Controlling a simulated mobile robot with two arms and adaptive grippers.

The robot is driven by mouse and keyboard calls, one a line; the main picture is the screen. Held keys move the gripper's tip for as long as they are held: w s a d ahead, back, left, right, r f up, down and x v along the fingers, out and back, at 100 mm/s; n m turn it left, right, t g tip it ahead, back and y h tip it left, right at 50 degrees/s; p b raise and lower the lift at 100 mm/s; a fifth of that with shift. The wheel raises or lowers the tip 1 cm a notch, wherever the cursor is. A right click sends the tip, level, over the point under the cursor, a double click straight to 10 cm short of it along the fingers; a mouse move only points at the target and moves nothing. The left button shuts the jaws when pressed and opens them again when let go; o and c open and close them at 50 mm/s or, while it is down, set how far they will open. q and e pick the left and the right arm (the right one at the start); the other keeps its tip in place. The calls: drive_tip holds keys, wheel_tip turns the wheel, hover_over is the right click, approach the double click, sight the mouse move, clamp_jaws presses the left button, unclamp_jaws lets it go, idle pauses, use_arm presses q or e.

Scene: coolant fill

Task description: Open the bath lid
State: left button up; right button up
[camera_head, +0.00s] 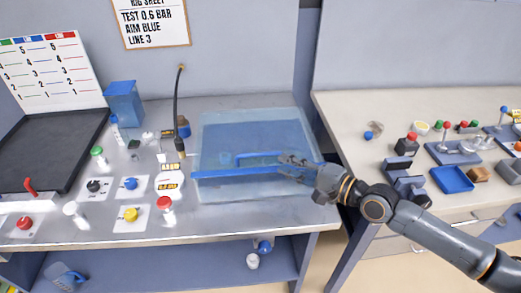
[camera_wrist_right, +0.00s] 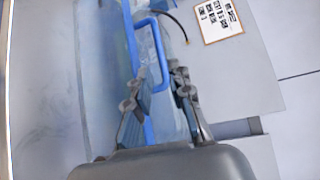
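The bath (camera_head: 245,190) is a clear, bluish box on the bench. Its see-through lid (camera_head: 250,125) appears to lie flat over it, with a blue bar (camera_head: 225,173) along the front. A blue U-shaped handle (camera_head: 258,155) stands on the bar; it also shows in the right wrist view (camera_wrist_right: 156,45). My right gripper (camera_head: 284,160) is at the right end of the handle. In the right wrist view its fingers (camera_wrist_right: 162,78) are apart, with the handle's near end between them. Contact with the handle is not clear. My left gripper is not in view.
A dark hose (camera_head: 177,100) stands left of the bath. Several knobs and bottles, such as a red-capped one (camera_head: 165,205), fill the bench's left side. A second bench (camera_head: 350,110) with small parts is at the right, across a gap.

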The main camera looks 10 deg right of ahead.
sight(260, 155)
drive_tip(key=p+x, duration=0.1)
drive_tip(key=x, duration=0.8)
drive_tip(key=shift+a+f, duration=0.1)
clamp_jaws()
